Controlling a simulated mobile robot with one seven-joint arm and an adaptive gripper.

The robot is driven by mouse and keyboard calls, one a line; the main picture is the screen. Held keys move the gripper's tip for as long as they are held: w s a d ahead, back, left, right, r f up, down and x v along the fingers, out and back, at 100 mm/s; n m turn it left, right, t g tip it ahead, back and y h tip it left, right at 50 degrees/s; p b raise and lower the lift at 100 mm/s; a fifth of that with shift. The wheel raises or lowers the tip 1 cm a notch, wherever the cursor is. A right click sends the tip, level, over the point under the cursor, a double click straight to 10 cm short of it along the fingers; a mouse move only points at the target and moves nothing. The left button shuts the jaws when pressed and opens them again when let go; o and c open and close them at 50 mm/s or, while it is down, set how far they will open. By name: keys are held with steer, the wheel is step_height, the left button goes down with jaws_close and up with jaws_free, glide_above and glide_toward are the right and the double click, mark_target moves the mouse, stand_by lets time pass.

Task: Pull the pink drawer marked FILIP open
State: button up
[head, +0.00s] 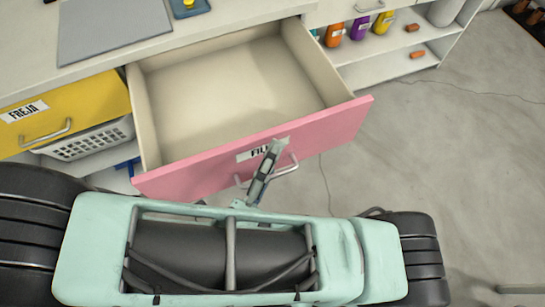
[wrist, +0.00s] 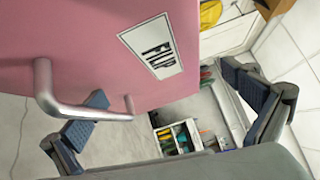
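The pink drawer (head: 330,133) marked FILIP stands pulled well out of the cabinet, and its cream inside is empty. Its label (wrist: 152,46) and silver bar handle (wrist: 85,112) show large in the wrist view. My gripper (head: 267,172) is at the drawer front, by the handle. In the wrist view my gripper (wrist: 162,83) has its two fingers wide apart. The left finger overlaps the handle bar, and its tip shows in the gap between bar and drawer front. The right finger is clear of the handle. Whether the left finger touches the bar I cannot tell.
A yellow drawer (head: 66,107) marked FREJA is shut at the left, above a white basket (head: 92,140). Open shelves (head: 385,68) with coloured bottles stand at the right. A grey mat (head: 110,28) lies on the counter. The floor (head: 440,150) at the right is clear.

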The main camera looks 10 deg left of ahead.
mark_target(276, 136)
steer(key=shift+t, duration=0.6)
steer(key=r, duration=0.4)
steer(key=shift+s+a, duration=0.15)
steer(key=shift+a, duration=0.1)
steer(key=shift+c, duration=0.2)
steer(key=f, duration=0.1)
steer(key=f+g, duration=0.1)
steer(key=f, duration=0.1)
steer(key=shift+d+f, duration=0.1)
steer(key=shift+d, duration=0.2)
steer(key=shift+c, duration=0.4)
steer(key=shift+f+v, duration=0.2)
steer(key=shift+v, duration=0.7)
steer(key=shift+c, duration=0.9)
steer(key=shift+v, duration=1.85)
steer(key=shift+c, duration=0.7)
steer(key=shift+s+a+f, duration=0.1)
steer(key=shift+s+f, duration=0.05)
steer(key=shift+s, duration=0.2)
steer(key=shift+c, duration=1.1)
steer(key=shift+s, duration=0.4)
steer(key=c, duration=0.9)
steer(key=shift+f+v, duration=0.2)
steer(key=shift+v, duration=0.7)
steer(key=shift+f+v, duration=0.15)
steer(key=shift+v, duration=0.8)
steer(key=shift+f+v, duration=0.2)
steer(key=shift+v, duration=0.7)
